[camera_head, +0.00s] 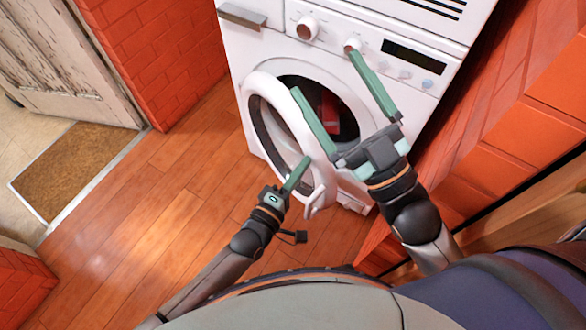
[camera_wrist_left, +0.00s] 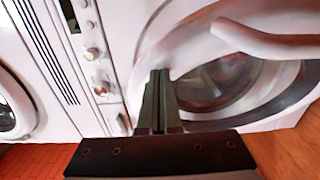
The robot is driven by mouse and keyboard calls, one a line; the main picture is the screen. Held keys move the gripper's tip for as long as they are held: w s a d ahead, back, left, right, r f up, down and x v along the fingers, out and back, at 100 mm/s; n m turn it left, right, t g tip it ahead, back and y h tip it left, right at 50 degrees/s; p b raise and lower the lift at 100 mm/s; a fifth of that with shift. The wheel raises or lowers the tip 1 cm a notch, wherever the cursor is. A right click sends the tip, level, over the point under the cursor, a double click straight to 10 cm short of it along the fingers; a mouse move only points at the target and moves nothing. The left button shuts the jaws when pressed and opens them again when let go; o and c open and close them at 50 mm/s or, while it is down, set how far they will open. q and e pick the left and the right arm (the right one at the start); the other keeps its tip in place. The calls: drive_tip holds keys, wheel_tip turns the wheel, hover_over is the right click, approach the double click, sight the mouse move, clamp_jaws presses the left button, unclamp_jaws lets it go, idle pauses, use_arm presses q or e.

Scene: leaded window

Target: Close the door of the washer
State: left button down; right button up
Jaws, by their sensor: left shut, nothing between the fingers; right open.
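The white washer (camera_head: 355,22) stands at the top of the head view. Its round door (camera_head: 258,98) is open, swung out to the left of the drum opening. A light door rim also shows in the left wrist view (camera_wrist_left: 190,50). My left gripper (camera_head: 305,162) is shut and empty at the door's lower edge; I cannot tell whether it touches. Its closed fingers show in the left wrist view (camera_wrist_left: 161,75). My right gripper (camera_head: 325,72) is open, its fingers spread in front of the drum opening and partly hiding it, with nothing between them.
A red item (camera_head: 329,112) shows inside the drum. A brick wall (camera_head: 500,130) stands close on the right, and another (camera_head: 160,50) at the upper left beside a worn white house door (camera_head: 55,50). The wooden floor (camera_head: 150,210) is clear at left.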

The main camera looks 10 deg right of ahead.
use_arm(q)
drive_tip(key=shift+w+d, duration=0.15)
drive_tip(key=shift+d, duration=0.55)
use_arm(e)
drive_tip(key=shift+s+a+r+n+y, duration=0.1)
drive_tip(key=shift+s+r+n+y, duration=0.15)
drive_tip(key=shift+r+n+y, duration=0.25)
drive_tip(key=shift+s+r+n+y, duration=0.2)
drive_tip(key=shift+s+r+y, duration=0.1)
drive_tip(key=shift+r, duration=0.3)
use_arm(q)
drive_tip(key=shift+a, duration=0.1)
use_arm(e)
drive_tip(key=shift+w, duration=0.1)
